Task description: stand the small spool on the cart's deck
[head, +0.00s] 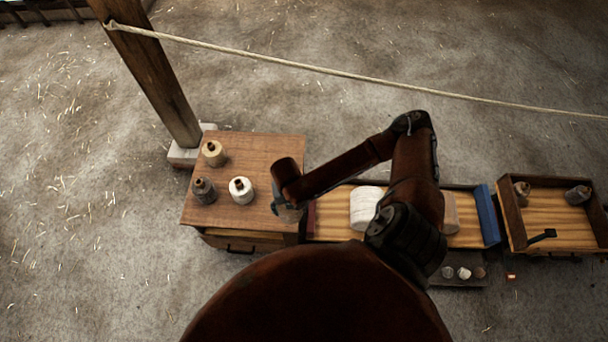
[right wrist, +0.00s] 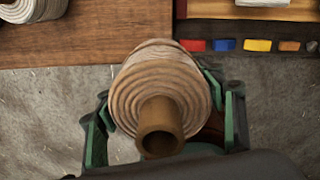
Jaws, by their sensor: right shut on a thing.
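My right gripper (head: 288,212) is at the right edge of a brown wooden top (head: 262,150) in the head view. In the right wrist view its green fingers (right wrist: 160,93) are shut on the sides of a small spool (right wrist: 152,80). The spool is wound with beige cord and has a hollow wooden core pointing towards the camera. It overlaps the wooden top's near edge in that view; I cannot tell whether it touches it. In the head view the spool is mostly hidden by my gripper. I cannot tell for sure which surface is the cart's deck. My left gripper is out of view.
A cream spool (head: 213,153), a dark spool (head: 204,190) and a white spool (head: 241,190) stand on the wooden top. A tray with a white bundle (head: 365,208) lies to its right. A walled box (head: 550,218) is at far right. A rope (head: 300,66) runs from a post (head: 155,80).

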